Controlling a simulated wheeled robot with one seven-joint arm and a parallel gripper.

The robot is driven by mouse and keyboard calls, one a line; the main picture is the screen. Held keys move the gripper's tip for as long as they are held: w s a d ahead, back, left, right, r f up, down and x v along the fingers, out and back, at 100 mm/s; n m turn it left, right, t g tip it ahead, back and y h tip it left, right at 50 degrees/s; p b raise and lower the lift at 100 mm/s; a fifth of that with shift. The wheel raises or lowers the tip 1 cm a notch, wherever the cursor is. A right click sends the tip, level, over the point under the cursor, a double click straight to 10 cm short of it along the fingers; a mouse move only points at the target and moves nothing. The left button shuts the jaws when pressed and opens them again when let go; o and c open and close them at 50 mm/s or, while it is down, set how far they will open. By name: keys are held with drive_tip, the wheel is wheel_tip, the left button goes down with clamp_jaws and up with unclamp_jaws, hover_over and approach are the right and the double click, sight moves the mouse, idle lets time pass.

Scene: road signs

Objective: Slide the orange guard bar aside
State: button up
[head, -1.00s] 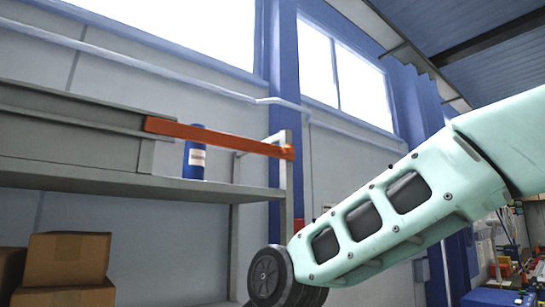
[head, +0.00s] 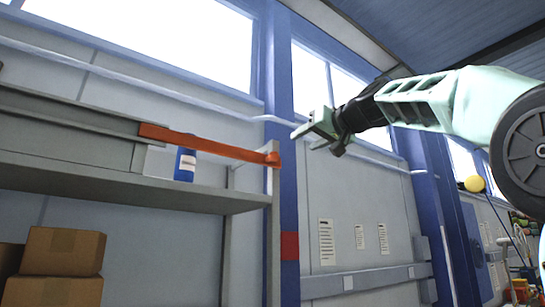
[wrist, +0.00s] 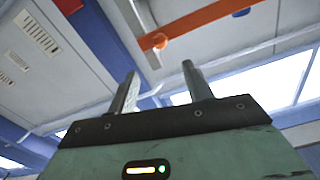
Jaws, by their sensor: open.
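The orange guard bar (head: 205,145) runs across the front of an upper shelf in the head view, from a grey panel at left to an upright post at right. My gripper (head: 302,133) is raised to the right of the bar's right end, a little higher in the picture, and apart from it. In the wrist view the bar (wrist: 195,24) crosses the top, beyond the fingertips. My gripper (wrist: 158,80) is open there, with nothing between its two fingers. A round orange end piece shows on the bar near the post.
A blue bottle (head: 185,164) with a white label stands on the grey shelf (head: 120,182) behind the bar. Cardboard boxes (head: 62,252) are stacked below at left. The upright post (head: 273,215) holds the shelf's right end.

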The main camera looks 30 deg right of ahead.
sight(277, 154)
drive_tip(key=w+p, duration=0.2)
drive_tip(key=w, duration=0.2)
drive_tip(key=w+p, duration=0.3)
drive_tip(key=w, duration=0.2)
drive_tip(key=w+p, duration=0.2)
drive_tip(key=w, duration=0.3)
drive_tip(key=shift+w+a+r, duration=0.1)
drive_tip(key=shift+w+a, duration=0.05)
drive_tip(key=shift+a, duration=0.1)
drive_tip(key=shift+w+p, duration=0.3)
drive_tip(key=shift+w, duration=0.2)
clamp_jaws()
drive_tip(key=shift+f, duration=0.2)
